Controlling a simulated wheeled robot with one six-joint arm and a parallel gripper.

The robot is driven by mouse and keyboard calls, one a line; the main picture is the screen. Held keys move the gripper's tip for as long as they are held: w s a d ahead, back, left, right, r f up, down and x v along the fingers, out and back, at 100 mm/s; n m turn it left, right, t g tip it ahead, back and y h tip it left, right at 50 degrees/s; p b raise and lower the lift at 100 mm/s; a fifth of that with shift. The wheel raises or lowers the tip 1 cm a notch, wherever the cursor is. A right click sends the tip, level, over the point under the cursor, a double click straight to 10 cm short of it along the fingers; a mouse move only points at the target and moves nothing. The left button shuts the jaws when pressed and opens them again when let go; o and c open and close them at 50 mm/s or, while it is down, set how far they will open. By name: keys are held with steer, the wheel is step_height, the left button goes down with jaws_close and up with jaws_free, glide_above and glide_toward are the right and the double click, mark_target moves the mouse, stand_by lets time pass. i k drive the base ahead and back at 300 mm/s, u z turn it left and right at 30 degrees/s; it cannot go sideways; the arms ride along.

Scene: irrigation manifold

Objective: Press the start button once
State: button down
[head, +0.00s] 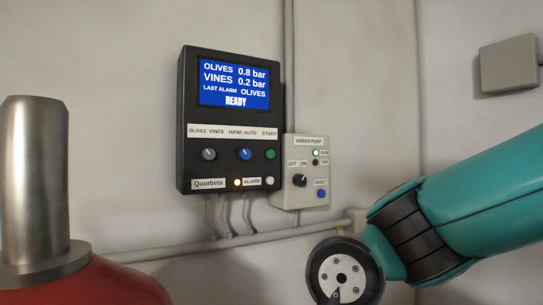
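The black control box (186,120) hangs on the wall near the middle of the head view. Its blue screen (234,84) reads OLIVES 0.8 bar, VINES 0.2 bar, LAST ALARM OLIVES, READY. The green start button (270,154) is on the right of the control row, under the word START, and nothing covers it. Left of it are a blue HAND/AUTO knob (245,154) and a grey OLIVES/VINES knob (209,154). My teal arm enters at the lower right, well apart from the box. My gripper is not in view.
A smaller grey box (307,170) adjoins the control box at right, with an OFF/ON knob, lit RUN lamp and blue RESET button (321,193). A pipe (180,250) runs below. A red body with a metal cylinder (35,180) fills the left foreground.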

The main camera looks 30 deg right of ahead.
mark_target(270, 154)
steer(key=k, duration=1.3)
steer(key=z, duration=0.8)
steer(key=i, duration=1.45)
steer(key=u, duration=0.8)
